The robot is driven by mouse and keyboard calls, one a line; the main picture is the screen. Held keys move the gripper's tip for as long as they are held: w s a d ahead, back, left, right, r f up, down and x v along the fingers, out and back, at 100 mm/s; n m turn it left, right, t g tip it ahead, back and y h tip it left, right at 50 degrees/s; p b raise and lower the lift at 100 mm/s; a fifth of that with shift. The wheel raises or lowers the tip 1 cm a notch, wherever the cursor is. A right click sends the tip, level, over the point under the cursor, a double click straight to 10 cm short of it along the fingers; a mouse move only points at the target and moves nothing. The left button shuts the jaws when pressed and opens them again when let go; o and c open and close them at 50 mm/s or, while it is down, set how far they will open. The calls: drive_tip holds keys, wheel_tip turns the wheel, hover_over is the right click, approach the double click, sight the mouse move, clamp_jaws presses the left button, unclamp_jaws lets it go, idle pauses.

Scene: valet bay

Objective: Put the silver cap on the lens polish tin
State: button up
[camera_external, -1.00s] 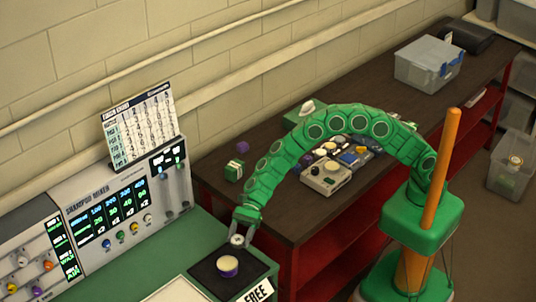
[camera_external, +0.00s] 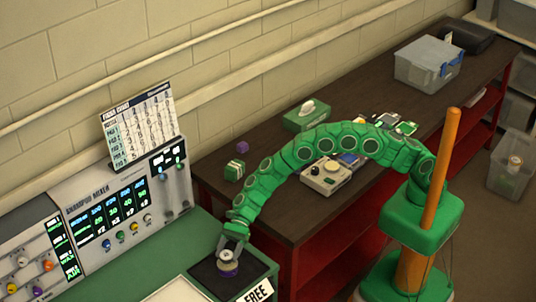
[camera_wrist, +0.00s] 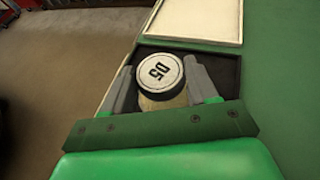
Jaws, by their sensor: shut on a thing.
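My gripper (camera_external: 233,246) is low over the black pad on the green counter. In the wrist view its two grey fingers (camera_wrist: 162,84) are shut on the cap (camera_wrist: 160,70), which has a pale round top with dark marking and a dark rim. The cap also shows as a small silver-white disc in the outside view (camera_external: 227,254). I cannot tell whether the cap touches the tin or is seated.
The black pad (camera_external: 207,283) has a FREE sign (camera_external: 257,291) at its front. A pale tray (camera_external: 178,292) lies left of it. The shampoo mixer panel (camera_external: 120,215) stands behind. A dark bench (camera_external: 270,215) holds a green box (camera_external: 306,117) and other small items.

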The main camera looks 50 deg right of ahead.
drive_tip(key=shift+f, duration=0.95)
drive_tip(key=shift+f, duration=0.1)
drive_tip(key=o, duration=1)
drive_tip(key=shift+o, duration=0.2)
drive_tip(key=shift+d, duration=0.15)
drive_tip(key=v, duration=1.2)
